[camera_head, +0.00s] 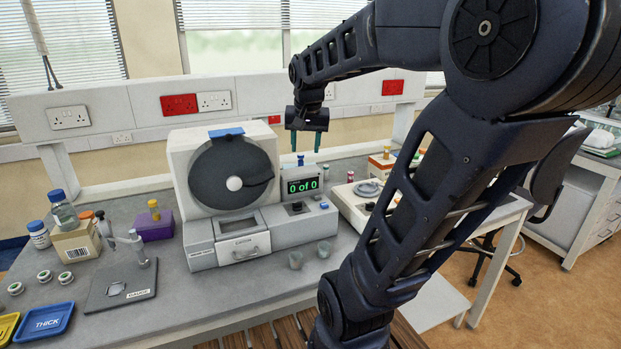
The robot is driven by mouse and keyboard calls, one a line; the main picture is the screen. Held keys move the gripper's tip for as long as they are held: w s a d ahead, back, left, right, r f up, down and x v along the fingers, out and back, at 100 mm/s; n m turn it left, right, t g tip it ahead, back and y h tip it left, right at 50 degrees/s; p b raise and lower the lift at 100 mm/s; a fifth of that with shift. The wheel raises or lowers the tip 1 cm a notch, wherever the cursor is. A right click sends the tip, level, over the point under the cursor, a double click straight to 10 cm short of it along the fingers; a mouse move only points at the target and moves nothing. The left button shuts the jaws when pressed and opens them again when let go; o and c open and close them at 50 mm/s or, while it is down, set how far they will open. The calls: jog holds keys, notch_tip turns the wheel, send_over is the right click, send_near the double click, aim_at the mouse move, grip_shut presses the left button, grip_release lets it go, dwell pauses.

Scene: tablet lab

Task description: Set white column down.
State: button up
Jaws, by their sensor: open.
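My gripper (305,146) hangs pointing down above the right part of the grey-white machine (235,158), its two greenish fingers apart. A small blue-topped piece (300,159) stands just below and between the fingers, by the machine's display that reads "0 of 0". I cannot tell whether it touches the fingers. I cannot pick out a white column for certain; nothing white shows between the fingers. The machine has a round dark door and a drawer (243,247) at its front.
A gauge stand (120,280), a purple block (153,226), bottles and a blue "THICK" tray (46,322) are at left. A pale device (360,204) stands at right, partly behind my arm. Bare bench lies front centre.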

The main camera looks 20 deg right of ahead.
jog(key=s+a+f+n, duration=0.1)
jog(key=s+f+n, duration=0.1)
jog(key=s, duration=0.3)
jog(key=s+a+f+n+t, duration=0.1)
jog(key=s+a+f+n, duration=0.1)
jog(key=s, duration=0.3)
jog(key=shift+s+f+n+y, duration=0.3)
jog(key=shift+s+f, duration=0.05)
jog(key=shift+f, duration=0.2)
dwell(0.4)
